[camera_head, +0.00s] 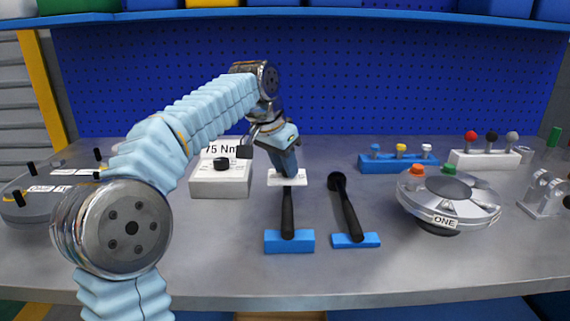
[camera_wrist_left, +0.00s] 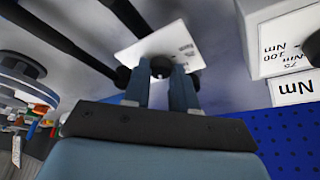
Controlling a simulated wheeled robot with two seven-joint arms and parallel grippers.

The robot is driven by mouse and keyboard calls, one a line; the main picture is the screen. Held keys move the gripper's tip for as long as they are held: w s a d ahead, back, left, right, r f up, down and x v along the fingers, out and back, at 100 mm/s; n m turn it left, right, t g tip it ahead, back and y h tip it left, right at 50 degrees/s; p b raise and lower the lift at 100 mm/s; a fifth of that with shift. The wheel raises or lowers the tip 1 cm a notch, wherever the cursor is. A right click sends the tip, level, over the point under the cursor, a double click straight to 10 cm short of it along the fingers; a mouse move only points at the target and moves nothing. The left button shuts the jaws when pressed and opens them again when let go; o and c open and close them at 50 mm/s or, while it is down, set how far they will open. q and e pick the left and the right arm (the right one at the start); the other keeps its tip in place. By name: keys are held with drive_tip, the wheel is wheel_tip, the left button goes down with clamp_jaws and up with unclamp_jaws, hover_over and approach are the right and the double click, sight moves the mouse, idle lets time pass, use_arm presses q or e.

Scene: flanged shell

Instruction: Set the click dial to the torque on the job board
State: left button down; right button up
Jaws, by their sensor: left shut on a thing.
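A white box (camera_head: 219,184) stands left of centre with a black knob (camera_head: 221,163) on its top. This looks like the click dial. Its printed marks show in the wrist view, with 75 and 100 Nm legible. The knob's pointing is too small to tell. The job board (camera_head: 222,148) behind it reads 75 Nm. My left gripper (camera_head: 288,172) is right of the box, pointing down at a white plate (camera_head: 274,179). In the wrist view its fingers (camera_wrist_left: 162,88) are shut on a black round piece (camera_wrist_left: 161,66) over that plate. My right gripper is not in view.
A round metal shell (camera_head: 450,197) marked ONE stands further right. Blue (camera_head: 372,166) and white (camera_head: 459,161) racks stand behind.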

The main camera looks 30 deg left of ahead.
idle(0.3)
use_arm(q)
drive_tip(key=c, duration=0.9)
unclamp_jaws()
drive_tip(key=v, duration=1.3)
drive_tip(key=shift+r, duration=0.35)
drive_tip(key=shift+s+a, duration=0.1)
drive_tip(key=shift+a, duration=0.05)
